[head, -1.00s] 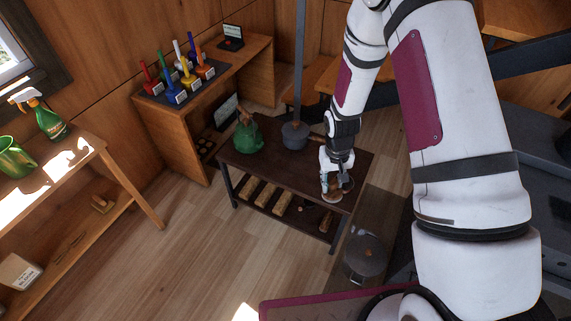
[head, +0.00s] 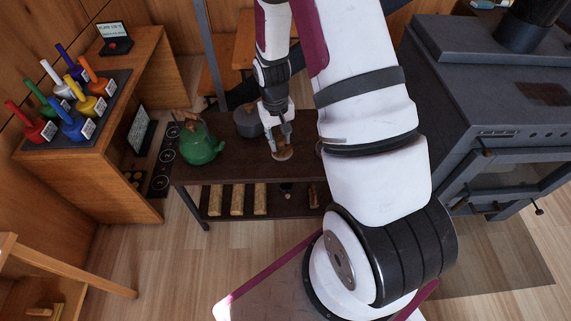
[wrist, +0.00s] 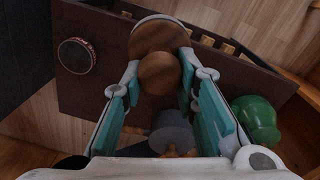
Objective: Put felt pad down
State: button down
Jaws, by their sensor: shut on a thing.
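The felt pad (head: 283,155) is a round pale-rimmed disc with a brown wooden knob, and it also shows in the wrist view (wrist: 152,32). My gripper (head: 279,144) points down above the front part of the dark low table (head: 262,173). In the wrist view my gripper (wrist: 160,68) has its teal-padded fingers closed on either side of the knob. The pad sits beyond the fingertips, over the dark tabletop. I cannot tell whether its underside touches the table.
A green kettle (head: 201,148) and a grey pot (head: 246,122) stand on the tabletop, left of and behind the pad. Logs (head: 237,200) lie on the lower shelf. A black stove (head: 500,110) stands right.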

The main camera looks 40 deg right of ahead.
jog(key=s+d+f+m+b, duration=0.5)
jog(key=s+d+f+b, duration=0.5)
jog(key=d+f+b, duration=0.65)
jog(key=a+r+n+t+p, duration=0.2)
jog(key=a+r+p, duration=0.2)
jog(key=a+p, duration=0.65)
jog(key=w+d+b, duration=0.1)
jog(key=w+b, duration=0.1)
jog(key=w, duration=0.3)
jog(key=w+d+f+b, duration=0.1)
jog(key=w+b, duration=0.2)
jog(key=w, duration=0.2)
jog(key=w+d+b, duration=0.1)
jog(key=w+b, duration=0.2)
jog(key=w, duration=0.2)
jog(key=shift+w+f, duration=0.15)
jog(key=shift+f, duration=0.05)
jog(key=shift+f+b, duration=0.7)
jog(key=shift+f, duration=1)
jog(key=shift+f, duration=0.1)
jog(key=c, duration=1.3)
grip_release()
jog(key=shift+f, duration=0.1)
